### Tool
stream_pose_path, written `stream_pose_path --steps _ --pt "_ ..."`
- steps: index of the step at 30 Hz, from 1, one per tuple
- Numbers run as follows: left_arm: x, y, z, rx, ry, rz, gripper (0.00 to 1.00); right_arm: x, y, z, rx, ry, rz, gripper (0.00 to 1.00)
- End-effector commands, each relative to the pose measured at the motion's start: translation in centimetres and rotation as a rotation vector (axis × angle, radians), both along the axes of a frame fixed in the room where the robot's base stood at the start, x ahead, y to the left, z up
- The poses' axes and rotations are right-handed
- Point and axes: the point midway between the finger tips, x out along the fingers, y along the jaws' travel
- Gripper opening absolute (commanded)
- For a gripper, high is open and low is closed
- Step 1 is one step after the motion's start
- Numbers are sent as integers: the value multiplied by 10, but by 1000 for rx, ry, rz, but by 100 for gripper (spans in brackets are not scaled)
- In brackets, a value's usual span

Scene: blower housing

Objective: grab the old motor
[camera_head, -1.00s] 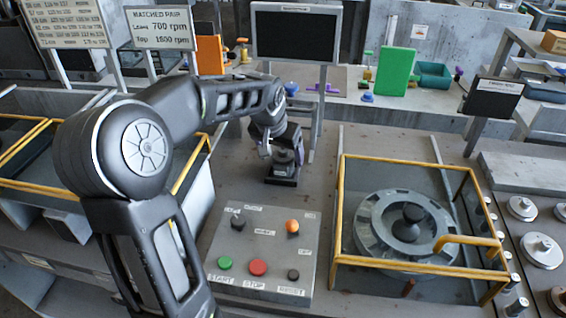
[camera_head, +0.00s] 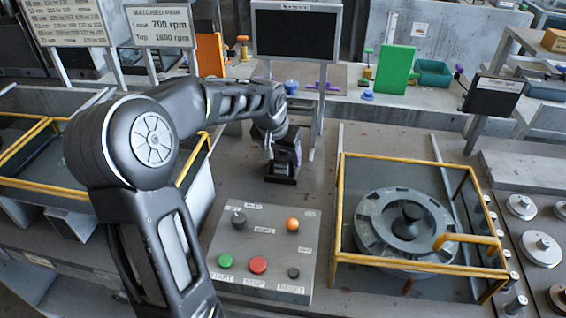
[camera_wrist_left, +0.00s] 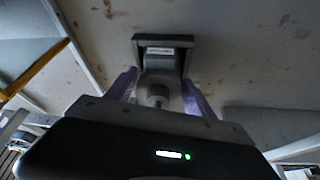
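The motor (camera_wrist_left: 160,62), a grey rounded body with a narrower shaft-like end, stands on a dark square base (camera_wrist_left: 163,39) with a small white label. In the head view the base (camera_head: 281,178) sits on the bench behind the control panel, and my left gripper mostly hides the motor. My left gripper (camera_head: 284,156) reaches down over it from above. In the left wrist view its two purple fingers (camera_wrist_left: 160,92) stand apart, one on each side of the motor. They look open around it; firm contact cannot be seen. My right gripper is not in view.
A control panel (camera_head: 262,254) with several buttons lies in front of the motor. A yellow-railed enclosure (camera_head: 341,225) around a round housing (camera_head: 371,228) stands to the right. A black screen (camera_head: 297,33) on posts rises behind. Another yellow-railed bin (camera_head: 196,165) is at left.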

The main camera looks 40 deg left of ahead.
Motion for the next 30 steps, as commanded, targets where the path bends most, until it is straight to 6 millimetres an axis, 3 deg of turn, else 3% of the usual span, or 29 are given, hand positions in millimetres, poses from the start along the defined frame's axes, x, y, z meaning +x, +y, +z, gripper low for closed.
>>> stream_pose_path --steps 22,30 --pt "0 0 0 0 0 0 0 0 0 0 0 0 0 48" --pt "1 0 1 1 -3 0 0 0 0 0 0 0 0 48"
